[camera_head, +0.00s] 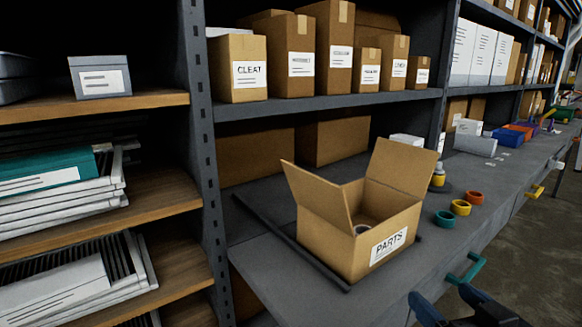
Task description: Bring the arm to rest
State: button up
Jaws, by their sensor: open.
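My gripper (440,293) shows at the bottom edge, right of centre, in the head view. Its two dark fingers with blue parts stand apart, and I see nothing between them. The rest of my arm is cut off by the frame. The gripper appears in front of the grey bench (420,268), near a teal drawer handle (468,269). I cannot tell its exact distance from the bench edge.
An open cardboard box (340,243) labelled PARTS stands on a dark tray (262,222) with something round inside. Teal (444,218), yellow (461,207) and orange (475,197) rings lie to its right. Shelves (330,103) rise behind. Open floor (545,260) lies right.

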jog(key=s+f+m+h, duration=0.1)
jog(key=s+f+h, duration=0.1)
jog(key=s+f, duration=0.65)
jog(key=a+f+v, duration=0.1)
jog(key=v, duration=1.3)
jog(key=a+f+v, duration=0.2)
jog(key=v, duration=1.2)
jog(key=shift+s+m+g, duration=0.3)
jog(key=shift+s+g, duration=0.1)
jog(key=shift+s, duration=0.35)
jog(key=shift+f, duration=0.1)
